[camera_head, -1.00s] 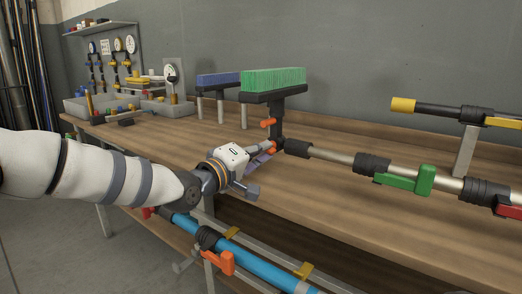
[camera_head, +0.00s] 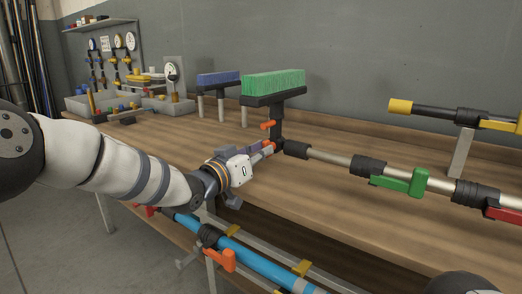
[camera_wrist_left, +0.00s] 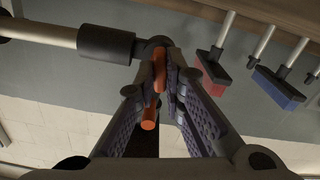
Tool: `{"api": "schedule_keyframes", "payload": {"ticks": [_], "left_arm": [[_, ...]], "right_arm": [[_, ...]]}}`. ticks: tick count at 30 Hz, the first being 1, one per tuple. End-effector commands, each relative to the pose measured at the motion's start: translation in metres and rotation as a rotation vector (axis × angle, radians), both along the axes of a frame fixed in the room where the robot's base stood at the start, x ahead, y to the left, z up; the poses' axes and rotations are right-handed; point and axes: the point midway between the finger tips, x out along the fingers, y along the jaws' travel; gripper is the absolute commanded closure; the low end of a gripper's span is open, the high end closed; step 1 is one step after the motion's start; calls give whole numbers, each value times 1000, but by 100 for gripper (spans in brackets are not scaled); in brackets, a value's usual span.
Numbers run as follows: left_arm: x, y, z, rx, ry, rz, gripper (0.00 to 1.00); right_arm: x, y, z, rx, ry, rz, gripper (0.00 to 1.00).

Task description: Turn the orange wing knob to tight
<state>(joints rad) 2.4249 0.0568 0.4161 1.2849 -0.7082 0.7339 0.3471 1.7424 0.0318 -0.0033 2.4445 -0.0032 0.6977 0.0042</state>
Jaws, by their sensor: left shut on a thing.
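The orange wing knob (camera_head: 268,147) is at the black joint below the green-bristled brush head (camera_head: 273,84), at the end of a pale pole. My left gripper (camera_head: 263,150) reaches it from the left and is shut on it, its fingers largely hiding it. In the left wrist view, an orange part (camera_wrist_left: 150,115) shows between the fingers of my left gripper (camera_wrist_left: 164,75). A second orange piece (camera_head: 268,124) sticks out higher, on the brush's black neck. My right gripper is not in view.
A blue brush (camera_head: 217,79) stands behind to the left. The pole carries a green lever (camera_head: 405,182) and a red one (camera_head: 503,214). A blue pole (camera_head: 262,266) hangs below the bench front. Bins and gauges fill the back left; bare bench top (camera_head: 190,145) lies between.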

Motion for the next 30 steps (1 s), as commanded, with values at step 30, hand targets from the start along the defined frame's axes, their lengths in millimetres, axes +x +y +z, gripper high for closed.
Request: {"api": "schedule_keyframes", "payload": {"ticks": [30], "left_arm": [[0, 0, 0, 197, -144, 0, 100]], "right_arm": [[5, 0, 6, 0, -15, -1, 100]]}}
